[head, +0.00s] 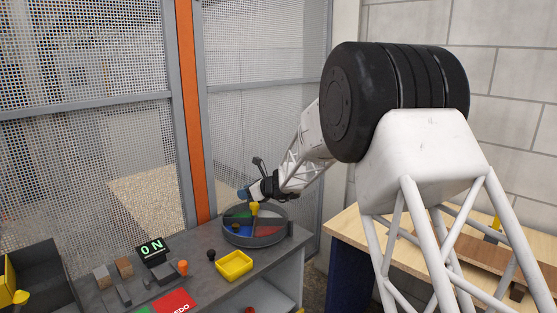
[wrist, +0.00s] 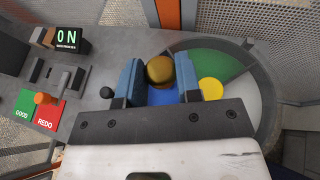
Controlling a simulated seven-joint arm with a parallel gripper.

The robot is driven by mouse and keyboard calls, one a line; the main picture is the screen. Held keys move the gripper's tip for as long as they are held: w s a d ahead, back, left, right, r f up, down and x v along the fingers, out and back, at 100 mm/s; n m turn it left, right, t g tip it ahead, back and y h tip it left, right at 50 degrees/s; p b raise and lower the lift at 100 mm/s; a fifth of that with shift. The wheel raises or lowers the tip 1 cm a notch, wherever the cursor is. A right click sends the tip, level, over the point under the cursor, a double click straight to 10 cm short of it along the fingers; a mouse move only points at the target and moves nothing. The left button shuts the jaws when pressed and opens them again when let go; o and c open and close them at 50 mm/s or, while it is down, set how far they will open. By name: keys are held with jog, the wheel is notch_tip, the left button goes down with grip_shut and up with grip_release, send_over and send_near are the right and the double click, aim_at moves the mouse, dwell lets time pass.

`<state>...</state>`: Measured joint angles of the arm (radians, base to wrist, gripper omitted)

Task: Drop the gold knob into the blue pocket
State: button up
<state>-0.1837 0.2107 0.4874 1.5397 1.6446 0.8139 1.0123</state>
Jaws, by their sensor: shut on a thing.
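My gripper (wrist: 168,82) is shut on the gold knob (wrist: 159,69), which sits between its two blue fingers in the wrist view. The blue pocket (wrist: 163,96) shows below the knob in the wrist view. The gap between knob and pocket floor is hard to judge. The tray (head: 252,241) also has green, red and pale pockets. Part of the tray is hidden under my gripper in the wrist view.
A yellow disc (wrist: 210,88) lies right of the gripper. An orange knob (head: 183,267), a lit display (head: 151,248) and a red REDO pad (head: 174,302) are further left.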

jog(key=shift+f, duration=0.1)
jog(key=shift+f, duration=2.9)
jog(key=o, duration=1)
jog(key=v, duration=0.7)
jog(key=shift+s+d, duration=0.2)
jog(key=shift+d, duration=0.15)
jog(key=shift+r, duration=0.1)
